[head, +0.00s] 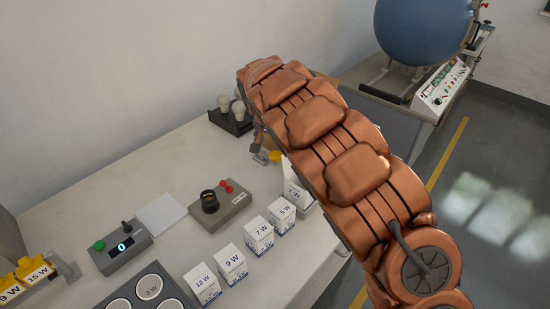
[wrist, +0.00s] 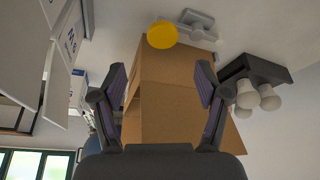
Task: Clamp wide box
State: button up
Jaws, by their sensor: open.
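In the wrist view, a brown cardboard box (wrist: 165,95) stands between the spread fingers of my gripper (wrist: 160,68). The gripper is open, with a finger on either side of the box; I cannot tell whether either touches it. A yellow round knob (wrist: 162,34) is beside a grey fixture (wrist: 198,22) just past the box. The knob also shows in the head view (head: 275,156), left of my arm.
A black holder (head: 229,122) with white bulbs stands by the wall. Several white wattage boxes (head: 258,235) line the table's front, with an open white box (head: 297,184) close to my arm. A grey tester (head: 220,204), counter box (head: 122,249) and cup tray (head: 170,283) occupy the table.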

aim_at(276, 155)
jog(key=shift+a+p+x, duration=0.1)
jog(key=shift+p+x, duration=0.5)
jog(key=shift+x, duration=1.6)
jog(key=shift+a+p+x, duration=0.15)
jog(key=shift+p+x, duration=0.4)
jog(key=shift+x, duration=1.7)
jog(key=shift+s, duration=0.1)
jog(key=shift+c, duration=0.2)
grip_shut()
